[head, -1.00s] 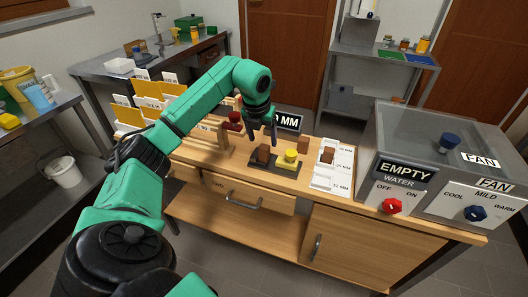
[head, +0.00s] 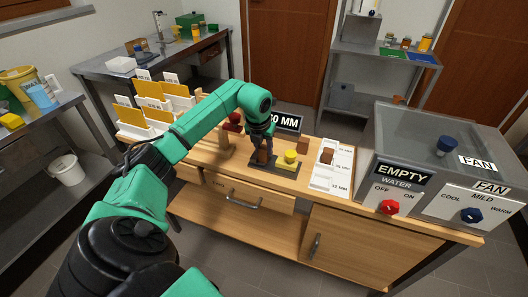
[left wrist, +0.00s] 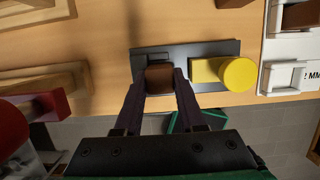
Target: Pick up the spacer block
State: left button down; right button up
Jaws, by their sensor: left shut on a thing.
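A brown spacer block (head: 264,157) stands on the left part of a dark base plate (head: 286,172) on the wooden bench. My left gripper (head: 262,151) reaches down over it and is shut on it. In the left wrist view the brown block (left wrist: 160,74) sits between the two fingers, with its lower part hidden by them. I cannot see a clear gap between block and plate. A yellow piece with a round knob (head: 291,157) stands on the right part of the same plate. My right gripper is not in view.
Another brown block (head: 303,145) stands behind the plate. A white marked rack (head: 325,181) at right holds a brown block (head: 327,156). A wooden stand (head: 226,141) is at left, a "MM" sign (head: 289,123) behind, and a grey tank (head: 415,140) farther right.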

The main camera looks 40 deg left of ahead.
aim_at(264, 148)
pick_arm(q)
notch_tip(264, 148, up, 20)
dwell(1.2)
